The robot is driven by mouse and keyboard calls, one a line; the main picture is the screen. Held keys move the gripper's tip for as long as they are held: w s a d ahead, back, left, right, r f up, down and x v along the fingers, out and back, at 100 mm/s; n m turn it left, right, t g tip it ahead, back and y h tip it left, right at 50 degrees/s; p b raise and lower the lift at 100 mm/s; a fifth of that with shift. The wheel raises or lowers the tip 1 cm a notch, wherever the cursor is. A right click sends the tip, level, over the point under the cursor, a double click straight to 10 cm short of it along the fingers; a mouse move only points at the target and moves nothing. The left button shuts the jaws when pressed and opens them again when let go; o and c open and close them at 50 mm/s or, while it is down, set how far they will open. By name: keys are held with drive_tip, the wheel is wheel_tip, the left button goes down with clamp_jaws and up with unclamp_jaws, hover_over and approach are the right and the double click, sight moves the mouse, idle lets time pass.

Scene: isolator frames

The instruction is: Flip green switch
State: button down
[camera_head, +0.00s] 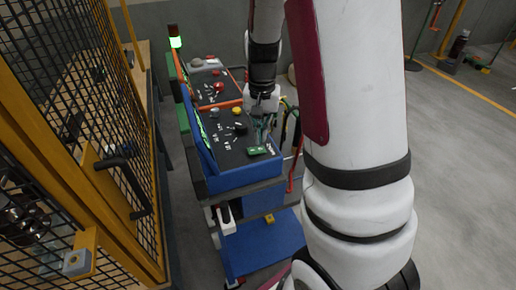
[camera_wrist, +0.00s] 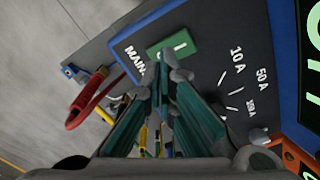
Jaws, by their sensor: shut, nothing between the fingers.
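The green switch (camera_head: 257,150) sits at the near right corner of the dark panel top of the blue-edged box (camera_head: 233,178). In the wrist view the green switch (camera_wrist: 172,46) is a green rectangle with white marks, beside the word MAIN. My gripper (camera_head: 264,128) is over the right edge of that panel, just behind the switch in the head view. Its teal fingers (camera_wrist: 166,76) are shut with nothing between them. Their tips appear at the lower edge of the switch in the wrist view and partly cover it. I cannot tell whether they touch it.
The panel carries a yellow knob (camera_head: 236,111) and a black knob (camera_head: 240,127). Behind is a second panel with a red button (camera_head: 219,87). Cables and a red-handled item (camera_wrist: 88,102) hang beside the panel. A yellow-framed mesh fence (camera_head: 75,120) stands left. Open floor lies right.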

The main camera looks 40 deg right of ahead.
sight(260, 149)
drive_tip(key=shift+r+p, duration=0.7)
drive_tip(key=shift+r, duration=1.05)
drive_tip(key=s+a+r+n+t+b, duration=0.1)
drive_tip(key=s+a+r+n+t, duration=0.3)
drive_tip(key=a+r, duration=0.7)
drive_tip(key=s+a+r+n, duration=0.2)
drive_tip(key=s, duration=0.4)
drive_tip(key=s+a+r+n+t+b, duration=0.1)
drive_tip(key=s+a+r+n, duration=0.1)
drive_tip(key=s, duration=0.3)
drive_tip(key=shift+s+a+r+n+t, duration=0.3)
drive_tip(key=shift+s+a+r+n, duration=0.1)
drive_tip(key=shift+a+n, duration=0.2)
